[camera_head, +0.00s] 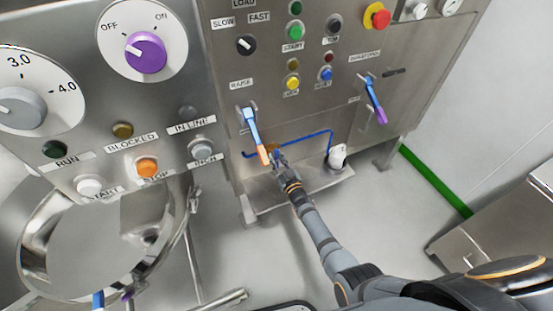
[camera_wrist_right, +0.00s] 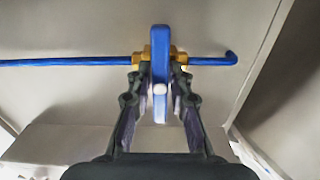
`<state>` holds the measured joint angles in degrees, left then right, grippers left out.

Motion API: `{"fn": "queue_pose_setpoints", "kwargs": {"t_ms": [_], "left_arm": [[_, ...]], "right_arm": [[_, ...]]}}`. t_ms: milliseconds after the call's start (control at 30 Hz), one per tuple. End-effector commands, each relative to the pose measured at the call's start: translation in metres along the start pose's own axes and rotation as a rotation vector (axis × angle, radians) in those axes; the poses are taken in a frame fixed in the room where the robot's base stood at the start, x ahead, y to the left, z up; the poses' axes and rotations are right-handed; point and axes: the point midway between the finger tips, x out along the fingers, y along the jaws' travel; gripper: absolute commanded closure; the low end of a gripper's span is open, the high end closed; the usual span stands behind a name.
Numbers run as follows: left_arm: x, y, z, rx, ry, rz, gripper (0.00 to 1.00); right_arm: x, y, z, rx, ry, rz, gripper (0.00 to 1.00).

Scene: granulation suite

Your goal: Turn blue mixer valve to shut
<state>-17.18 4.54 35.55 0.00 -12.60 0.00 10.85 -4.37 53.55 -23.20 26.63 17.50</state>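The blue valve handle (camera_wrist_right: 160,78) stands upright in the right wrist view, across the blue pipe (camera_wrist_right: 70,62) and between two brass fittings (camera_wrist_right: 137,60). My right gripper (camera_wrist_right: 160,84) has one finger on each side of the handle. The fingertips are close in against it and look shut on it. In the head view, my right gripper (camera_head: 277,160) reaches the brass part (camera_head: 272,148) of the blue pipe (camera_head: 305,136), low on the steel cabinet. There the gripper mostly hides the handle. My left gripper is not in view.
A blue lever with an orange end (camera_head: 255,132) hangs just above my right gripper. A blue and purple lever (camera_head: 375,100) is farther right. Open floor (camera_head: 400,220) lies to the right.

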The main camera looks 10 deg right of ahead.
Motion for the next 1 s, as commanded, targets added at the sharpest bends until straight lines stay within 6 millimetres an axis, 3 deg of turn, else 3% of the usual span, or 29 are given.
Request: {"fn": "queue_pose_setpoints", "kwargs": {"t_ms": [33,133,400,533,900,1000], "left_arm": [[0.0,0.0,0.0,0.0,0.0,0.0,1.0],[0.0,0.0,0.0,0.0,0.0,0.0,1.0],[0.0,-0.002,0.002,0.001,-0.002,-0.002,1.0],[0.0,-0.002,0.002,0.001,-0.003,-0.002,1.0],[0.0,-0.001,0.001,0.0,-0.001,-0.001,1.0],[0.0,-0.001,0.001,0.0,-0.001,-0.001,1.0]], "right_arm": [[-0.001,0.0,0.001,0.0,-0.002,0.0,0.72],[0.0,0.0,0.001,0.0,-0.001,0.0,0.58],[0.0,0.0,0.0,-0.001,0.0,0.0,0.58],[-0.01,0.0,0.001,0.0,0.0,0.0,0.58],[-0.094,0.0,0.001,0.0,-0.003,0.0,0.58],[-0.109,0.0,0.001,0.0,-0.001,0.0,0.58]]}}
